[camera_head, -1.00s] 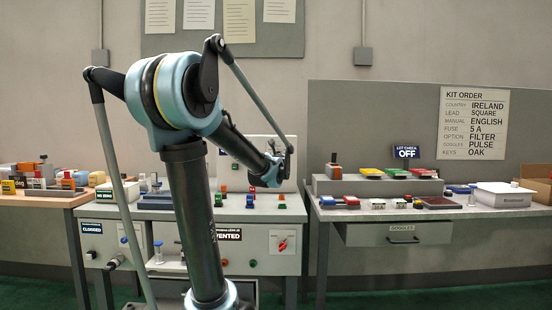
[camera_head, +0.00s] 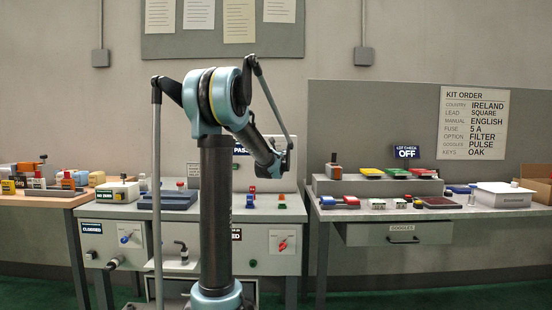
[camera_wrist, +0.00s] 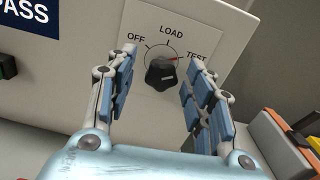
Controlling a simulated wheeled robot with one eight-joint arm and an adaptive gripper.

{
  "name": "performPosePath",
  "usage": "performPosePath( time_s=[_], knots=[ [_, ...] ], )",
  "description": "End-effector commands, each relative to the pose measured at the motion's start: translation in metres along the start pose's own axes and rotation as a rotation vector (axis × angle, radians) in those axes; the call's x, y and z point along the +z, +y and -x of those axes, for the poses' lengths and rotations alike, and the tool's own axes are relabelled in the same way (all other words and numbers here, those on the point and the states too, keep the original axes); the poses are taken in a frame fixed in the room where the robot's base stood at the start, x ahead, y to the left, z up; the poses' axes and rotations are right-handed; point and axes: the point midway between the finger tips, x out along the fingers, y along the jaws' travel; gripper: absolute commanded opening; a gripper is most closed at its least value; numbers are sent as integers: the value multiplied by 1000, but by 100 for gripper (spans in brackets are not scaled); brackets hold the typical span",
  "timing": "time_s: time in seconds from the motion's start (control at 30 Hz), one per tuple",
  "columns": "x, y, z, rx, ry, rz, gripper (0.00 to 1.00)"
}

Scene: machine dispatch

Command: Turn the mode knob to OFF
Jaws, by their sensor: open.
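The mode knob (camera_wrist: 161,74) is black and lobed, on a pale upright panel (camera_wrist: 100,65), in the wrist view. OFF (camera_wrist: 136,39), LOAD (camera_wrist: 171,30) and TEST (camera_wrist: 197,55) are printed around its dial, from left to right. My gripper (camera_wrist: 163,58) is open and faces the panel, with one finger to the left of the knob and one to the right. Nothing is held between the fingers, and I cannot tell whether they touch the knob. In the head view my arm hides the knob.
In the head view, blue and red items (camera_head: 250,201) and a green item (camera_head: 282,202) stand on the bench below the panel. A red knob (camera_head: 283,244) is on the cabinet front.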

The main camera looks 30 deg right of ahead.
Motion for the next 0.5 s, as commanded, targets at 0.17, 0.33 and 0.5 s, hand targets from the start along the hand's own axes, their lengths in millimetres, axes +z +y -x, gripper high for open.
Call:
performPosePath(
  time_s=[0.17,0.33,0.5],
  knots=[
    [0,0,-14,0,0,0,48],
    [0,0,-17,-1,0,0,48],
    [0,0,-17,-1,0,0,48]
  ],
)
